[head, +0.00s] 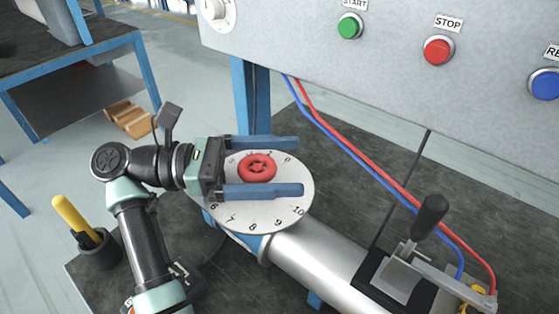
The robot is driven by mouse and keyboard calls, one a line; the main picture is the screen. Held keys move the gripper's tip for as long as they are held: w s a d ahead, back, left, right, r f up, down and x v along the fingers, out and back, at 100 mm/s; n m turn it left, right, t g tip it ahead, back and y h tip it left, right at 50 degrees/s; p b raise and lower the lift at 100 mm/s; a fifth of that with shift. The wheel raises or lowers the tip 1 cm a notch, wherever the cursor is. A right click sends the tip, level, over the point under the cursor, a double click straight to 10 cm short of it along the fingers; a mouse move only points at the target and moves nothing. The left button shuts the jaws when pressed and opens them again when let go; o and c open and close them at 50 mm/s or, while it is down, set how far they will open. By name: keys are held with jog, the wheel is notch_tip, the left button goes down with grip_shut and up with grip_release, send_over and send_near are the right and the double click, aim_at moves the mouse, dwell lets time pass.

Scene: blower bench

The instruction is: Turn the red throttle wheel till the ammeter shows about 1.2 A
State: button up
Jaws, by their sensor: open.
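The red throttle wheel (258,168) sits at the middle of a round white dial plate (236,213) with numbers around its rim. The plate is on the end of a silver pipe (318,262). My gripper (300,166) is open, with one blue finger above the wheel and one below it in the picture. Whether the fingers are at the wheel's height I cannot tell. No ammeter face is in view.
A grey panel carries a green START button (349,25), a red STOP button (438,50) and a blue button (545,84).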

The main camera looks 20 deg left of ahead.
jog(key=shift+a, duration=0.1)
jog(key=shift+b+v, duration=0.75)
jog(key=shift+v, duration=2.9)
jog(key=shift+r, duration=0.1)
